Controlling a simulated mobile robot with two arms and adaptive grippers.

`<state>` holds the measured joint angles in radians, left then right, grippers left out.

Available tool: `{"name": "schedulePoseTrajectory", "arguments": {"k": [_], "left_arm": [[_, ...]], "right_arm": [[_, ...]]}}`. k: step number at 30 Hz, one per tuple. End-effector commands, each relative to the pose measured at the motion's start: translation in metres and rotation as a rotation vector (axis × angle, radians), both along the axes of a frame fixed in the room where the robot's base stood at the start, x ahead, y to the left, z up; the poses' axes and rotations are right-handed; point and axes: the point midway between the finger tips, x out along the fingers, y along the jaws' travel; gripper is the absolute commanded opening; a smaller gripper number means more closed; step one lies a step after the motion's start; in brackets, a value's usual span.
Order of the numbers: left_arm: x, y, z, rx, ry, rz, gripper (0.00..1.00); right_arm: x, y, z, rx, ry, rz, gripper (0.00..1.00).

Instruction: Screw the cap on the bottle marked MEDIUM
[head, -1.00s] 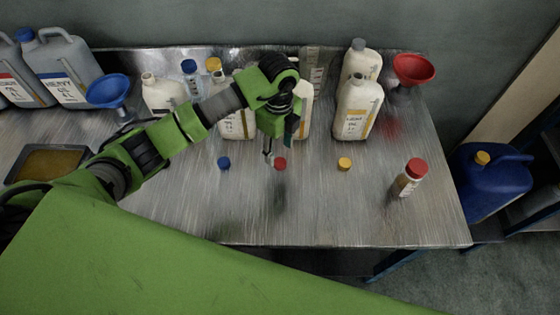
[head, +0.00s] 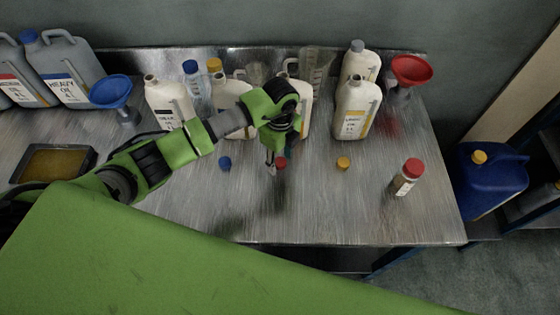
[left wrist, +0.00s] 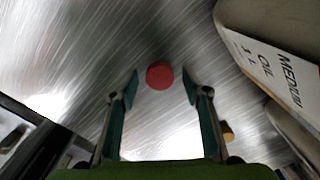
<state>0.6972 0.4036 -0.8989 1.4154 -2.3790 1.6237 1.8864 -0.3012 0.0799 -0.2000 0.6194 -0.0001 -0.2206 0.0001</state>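The bottle marked MEDIUM (left wrist: 265,65) stands at the right of the left wrist view, its label showing. In the head view a cream bottle (head: 305,104) stands behind my left gripper, partly hidden by it, and its label cannot be read there. A small red cap (left wrist: 160,75) lies on the metal table; it also shows in the head view (head: 281,162). My left gripper (head: 271,167) is open above the table, pointing down. In the left wrist view its fingertips (left wrist: 160,82) appear on either side of the red cap, with gaps. My right gripper is not in view.
A blue cap (head: 225,163) and a yellow cap (head: 343,163) lie either side. A red-lidded small bottle (head: 406,177) stands at the right. A LIGHT OIL bottle (head: 355,112) and funnels (head: 411,71) stand behind. The table's front middle is clear.

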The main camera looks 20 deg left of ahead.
Motion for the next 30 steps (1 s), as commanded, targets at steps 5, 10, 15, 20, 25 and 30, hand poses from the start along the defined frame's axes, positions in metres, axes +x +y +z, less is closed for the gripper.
{"name": "schedulePoseTrajectory", "arguments": {"k": [5,10,15,20,25,30], "left_arm": [[0.000,0.000,0.000,0.000,0.000,0.000,0.20],[0.000,0.000,0.000,0.000,0.000,0.001,0.20],[0.000,0.000,0.001,0.000,-0.001,0.001,0.20],[0.001,0.000,0.009,-0.001,-0.002,0.001,0.20],[0.001,0.000,0.034,-0.001,-0.005,-0.001,0.20],[-0.024,-0.007,0.060,-0.003,-0.005,-0.005,0.20]], "right_arm": [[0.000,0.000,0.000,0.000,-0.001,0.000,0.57],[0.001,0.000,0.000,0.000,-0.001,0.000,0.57],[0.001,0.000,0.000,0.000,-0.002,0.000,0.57],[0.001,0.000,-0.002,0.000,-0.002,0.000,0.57],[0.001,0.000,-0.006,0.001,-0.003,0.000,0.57],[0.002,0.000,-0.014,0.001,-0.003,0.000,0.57]]}}
